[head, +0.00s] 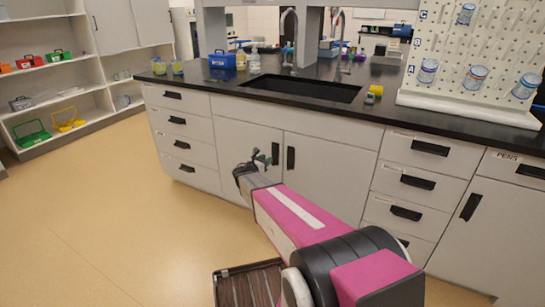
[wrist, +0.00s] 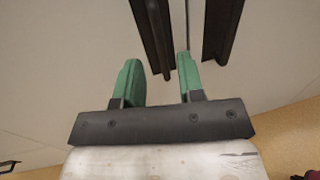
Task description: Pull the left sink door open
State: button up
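The left sink door (head: 236,142) is a pale panel under the sink and looks shut, level with the right sink door (head: 325,165). Its dark upright handle (head: 275,153) is near the seam and also shows in the wrist view (wrist: 152,32). My gripper (head: 262,158) is at the door beside this handle. In the wrist view its green fingers (wrist: 158,60) are open, one to each side of the handle's lower end. I cannot tell whether they touch it or how deep they reach.
The right door's handle (wrist: 221,30) is just right of my right finger. Drawers (head: 182,125) flank the doors. The black counter (head: 225,100) with the sink (head: 305,88) is above. The floor (head: 110,205) at left is clear.

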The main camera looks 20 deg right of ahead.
aim_at(273, 163)
jog(key=x, duration=0.5)
jog(key=shift+w+d, duration=0.25)
jog(key=shift+d, duration=0.1)
grip_shut()
